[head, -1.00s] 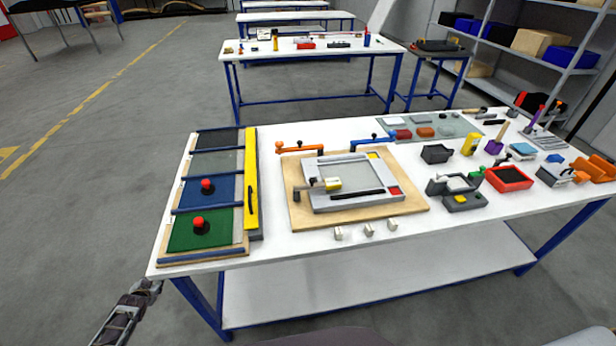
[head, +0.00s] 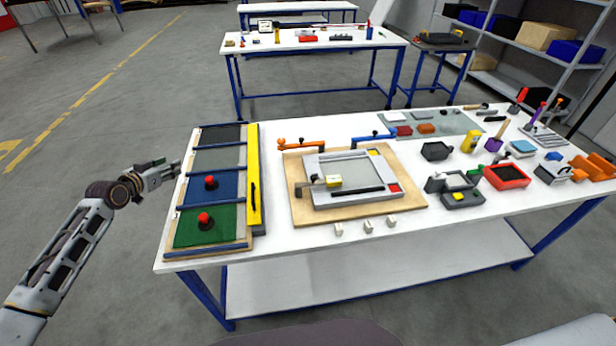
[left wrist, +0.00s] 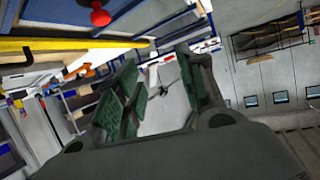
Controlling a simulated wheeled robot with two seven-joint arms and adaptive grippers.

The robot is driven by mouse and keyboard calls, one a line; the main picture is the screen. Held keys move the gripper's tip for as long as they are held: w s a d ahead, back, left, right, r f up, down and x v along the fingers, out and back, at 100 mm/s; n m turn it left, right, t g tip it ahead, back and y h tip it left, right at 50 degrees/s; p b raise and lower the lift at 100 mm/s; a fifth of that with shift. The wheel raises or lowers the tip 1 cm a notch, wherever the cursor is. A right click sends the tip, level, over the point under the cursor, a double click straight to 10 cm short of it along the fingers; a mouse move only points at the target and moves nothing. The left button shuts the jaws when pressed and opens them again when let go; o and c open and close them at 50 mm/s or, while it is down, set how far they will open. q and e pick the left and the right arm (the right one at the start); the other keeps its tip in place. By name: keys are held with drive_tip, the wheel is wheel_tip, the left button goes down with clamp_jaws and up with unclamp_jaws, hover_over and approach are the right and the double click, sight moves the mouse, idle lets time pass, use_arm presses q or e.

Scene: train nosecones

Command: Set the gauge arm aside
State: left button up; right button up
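A wooden board (head: 302,210) on the white table carries a grey rectangular frame (head: 320,205). A grey arm with a yellow-and-white block (head: 333,182) reaches over the frame's left side; it looks like the gauge arm, though I cannot be sure. An orange arm (head: 297,143) lies at the board's back left edge and a blue arm (head: 372,138) at its back right. My left gripper (head: 174,168) is beside the table's left edge, empty and well apart from the board. In the left wrist view its green-padded fingers (left wrist: 157,62) are spread. My right gripper is not in view.
A rack of coloured panels with red knobs (head: 211,182) and a yellow bar (head: 253,178) stands between my left gripper and the board. Bins and tools, including a red tray (head: 507,177), crowd the right side.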

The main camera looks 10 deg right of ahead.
use_arm(q)
drive_tip(key=s+d+r+m+g+h, duration=0.3)
drive_tip(key=s+d+r+m+h, duration=0.1)
drive_tip(key=s+d, duration=0.4)
drive_tip(key=s+d+r+m+g+h, duration=0.4)
drive_tip(key=s+d, duration=0.3)
drive_tip(key=d, duration=0.5)
drive_tip(key=shift+s+d+r+m, duration=0.2)
drive_tip(key=shift+s+d+m, duration=0.1)
drive_tip(key=shift+s+d, duration=0.1)
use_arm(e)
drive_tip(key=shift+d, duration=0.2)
